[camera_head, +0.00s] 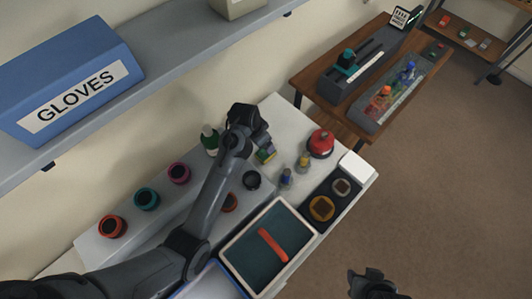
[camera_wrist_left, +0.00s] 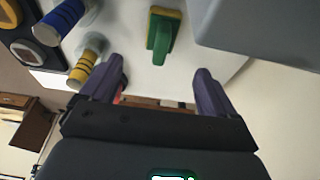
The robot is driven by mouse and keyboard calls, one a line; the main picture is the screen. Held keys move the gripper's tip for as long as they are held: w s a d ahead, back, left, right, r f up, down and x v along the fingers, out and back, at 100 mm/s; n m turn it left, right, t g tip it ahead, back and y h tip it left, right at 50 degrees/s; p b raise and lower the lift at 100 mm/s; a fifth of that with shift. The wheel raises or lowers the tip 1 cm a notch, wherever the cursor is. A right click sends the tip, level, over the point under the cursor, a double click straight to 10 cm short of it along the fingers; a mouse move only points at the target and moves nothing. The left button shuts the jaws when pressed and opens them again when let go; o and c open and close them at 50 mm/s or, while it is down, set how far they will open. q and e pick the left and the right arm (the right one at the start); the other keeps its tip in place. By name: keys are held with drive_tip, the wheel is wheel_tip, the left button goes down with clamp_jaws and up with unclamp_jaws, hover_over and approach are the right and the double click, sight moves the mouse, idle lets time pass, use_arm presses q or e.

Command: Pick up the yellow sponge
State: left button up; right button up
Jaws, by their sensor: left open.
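The yellow sponge (camera_head: 265,155) shows in the head view as a small yellow and green block on the white table, partly covered by my left gripper (camera_head: 262,142). In the left wrist view the sponge (camera_wrist_left: 162,33) has a yellow layer and a green part, and stands ahead of the two purple fingertips. My left gripper (camera_wrist_left: 155,82) is open, with nothing between its fingers; the sponge is apart from them. My right gripper (camera_head: 372,282) is at the bottom of the head view, away from the table; its jaw state is unclear.
A bottle with blue (camera_head: 286,177) and one with yellow (camera_head: 304,161) stand right of the sponge, near a red round object (camera_head: 320,143). A green bottle (camera_head: 210,139) stands left. A tray (camera_head: 231,252) holds an orange-red item. A shelf (camera_head: 180,55) overhangs the back.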

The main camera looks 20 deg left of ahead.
sight(262, 156)
use_arm(q)
drive_tip(key=shift+b+x, duration=0.4)
drive_tip(key=shift+x, duration=0.65)
drive_tip(key=x, duration=0.5)
drive_tip(key=shift+s+b, duration=0.1)
drive_tip(key=shift+b, duration=0.25)
drive_tip(key=shift+b+x, duration=0.5)
drive_tip(key=shift+x, duration=2.05)
drive_tip(key=c, duration=1.2)
